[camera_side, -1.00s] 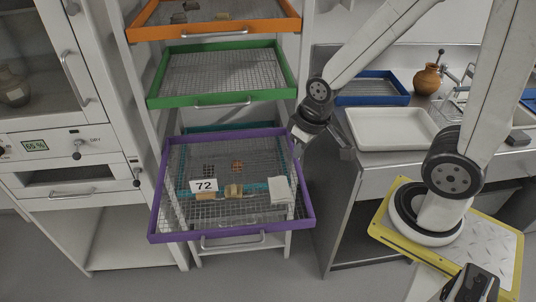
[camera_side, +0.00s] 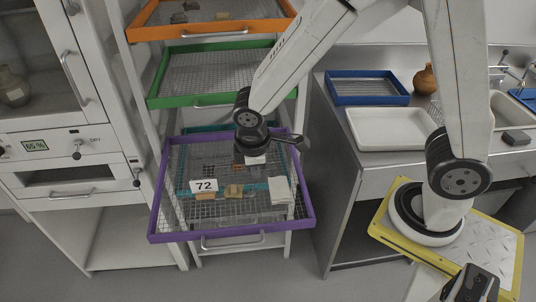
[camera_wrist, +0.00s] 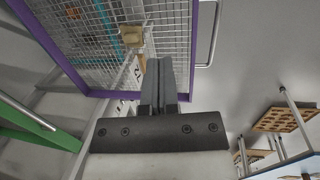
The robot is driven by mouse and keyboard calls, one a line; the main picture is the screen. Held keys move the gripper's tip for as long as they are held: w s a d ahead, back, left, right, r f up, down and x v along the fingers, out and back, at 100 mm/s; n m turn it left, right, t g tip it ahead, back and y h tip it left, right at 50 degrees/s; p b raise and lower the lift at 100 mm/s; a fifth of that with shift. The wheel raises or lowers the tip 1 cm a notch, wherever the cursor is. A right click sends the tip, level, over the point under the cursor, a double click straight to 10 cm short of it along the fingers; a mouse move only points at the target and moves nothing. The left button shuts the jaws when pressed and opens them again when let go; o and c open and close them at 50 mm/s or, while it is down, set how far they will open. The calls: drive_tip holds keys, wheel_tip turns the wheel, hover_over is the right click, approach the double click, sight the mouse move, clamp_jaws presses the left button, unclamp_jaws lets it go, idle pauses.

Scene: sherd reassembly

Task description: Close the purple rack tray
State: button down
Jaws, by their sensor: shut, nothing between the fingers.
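The purple rack tray (camera_side: 230,235) is pulled out from the rack, below the green tray, in the side view. It has a mesh floor and a grey front handle (camera_side: 233,246). My gripper (camera_wrist: 160,64) is shut with nothing in it, its dark fingers side by side in the wrist view. In the side view my wrist hangs in front of the tray's back part, below the green tray, and the fingers are hard to make out there. The wrist view shows the purple rim (camera_wrist: 192,45) and its handle (camera_wrist: 211,35) beyond the fingers. Contact with the tray cannot be told.
The green tray (camera_side: 222,99) and orange tray (camera_side: 205,32) are above. A bench with a white tray (camera_side: 390,130) and blue tray (camera_side: 368,88) stands right.

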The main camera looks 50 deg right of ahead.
drive_tip(key=a+f+n+t+h, duration=0.2)
drive_tip(key=a+f+n, duration=0.3)
drive_tip(key=a+n, duration=0.4)
drive_tip(key=a+f+n+t+h, duration=0.2)
drive_tip(key=a+f+n, duration=0.3)
drive_tip(key=a+n, duration=0.4)
drive_tip(key=w+a+t, duration=0.1)
drive_tip(key=a, duration=0.6)
drive_tip(key=shift+a+h, duration=0.3)
drive_tip(key=shift+h, duration=0.1)
drive_tip(key=shift+f, duration=0.15)
approach(187, 239)
drive_tip(key=shift+x, duration=3.25)
